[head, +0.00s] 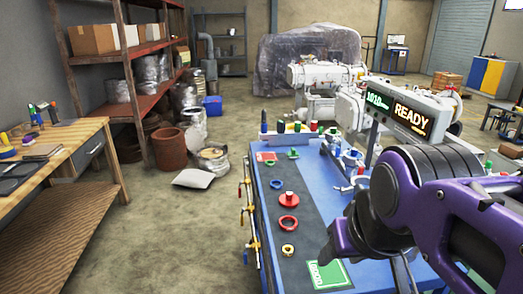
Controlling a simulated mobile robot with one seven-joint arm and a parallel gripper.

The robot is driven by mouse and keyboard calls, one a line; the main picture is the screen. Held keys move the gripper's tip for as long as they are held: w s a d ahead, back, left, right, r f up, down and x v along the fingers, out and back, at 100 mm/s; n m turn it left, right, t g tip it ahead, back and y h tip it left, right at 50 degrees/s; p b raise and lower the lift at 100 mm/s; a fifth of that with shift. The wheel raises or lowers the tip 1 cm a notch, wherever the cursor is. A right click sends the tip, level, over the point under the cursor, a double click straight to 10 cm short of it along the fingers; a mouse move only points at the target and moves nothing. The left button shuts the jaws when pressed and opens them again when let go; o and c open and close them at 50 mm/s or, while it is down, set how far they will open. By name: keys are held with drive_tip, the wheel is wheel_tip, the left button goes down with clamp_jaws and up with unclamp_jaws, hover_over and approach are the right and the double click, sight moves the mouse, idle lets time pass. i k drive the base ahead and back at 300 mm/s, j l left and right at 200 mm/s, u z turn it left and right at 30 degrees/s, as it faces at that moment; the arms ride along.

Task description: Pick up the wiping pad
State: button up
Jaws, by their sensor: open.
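I cannot make out the wiping pad for certain in the head view. A flat green-bordered rectangle with pale marking (328,274) lies on the dark strip of the blue bench top at the near edge; I cannot tell if it is a pad or a printed area. My gripper (338,246), dark at the end of my purple arm, is above the near part of the bench, just up and right of that rectangle. It is open, with nothing seen in it. My arm hides the bench's right side.
The blue bench (262,215) carries a red knobbed disc (289,201), a red ring (288,223), a yellow ring (288,249) and a blue ring (276,184). Small bottles line its back. A display reading READY (411,113) stands at the right. A wooden workbench (60,160) is left.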

sight(293, 155)
drive_tip(key=k+j+z, duration=0.15)
drive_tip(key=j, duration=0.25)
drive_tip(key=j+z, duration=0.15)
drive_tip(key=j, duration=0.25)
drive_tip(key=j+z, duration=0.15)
drive_tip(key=j, duration=0.25)
drive_tip(key=k+j+z, duration=0.15)
drive_tip(key=j, duration=0.2)
drive_tip(key=i+j+z, duration=0.15)
drive_tip(key=j, duration=0.25)
drive_tip(key=j+z, duration=0.2)
drive_tip(key=j, duration=0.2)
drive_tip(key=i+j+z, duration=0.25)
drive_tip(key=j, duration=0.3)
drive_tip(key=i+j+z, duration=0.25)
drive_tip(key=i+j, duration=0.15)
drive_tip(key=j, duration=0.25)
drive_tip(key=i+j+z, duration=0.15)
drive_tip(key=j, duration=0.2)
drive_tip(key=i+j+z, duration=0.15)
drive_tip(key=j, duration=0.3)
drive_tip(key=i+j+z, duration=0.2)
drive_tip(key=j, duration=0.25)
drive_tip(key=i+j+z, duration=0.15)
drive_tip(key=j, duration=0.3)
drive_tip(key=i+j+z, duration=0.2)
drive_tip(key=j, duration=0.3)
drive_tip(key=j+z, duration=0.15)
drive_tip(key=j, duration=0.35)
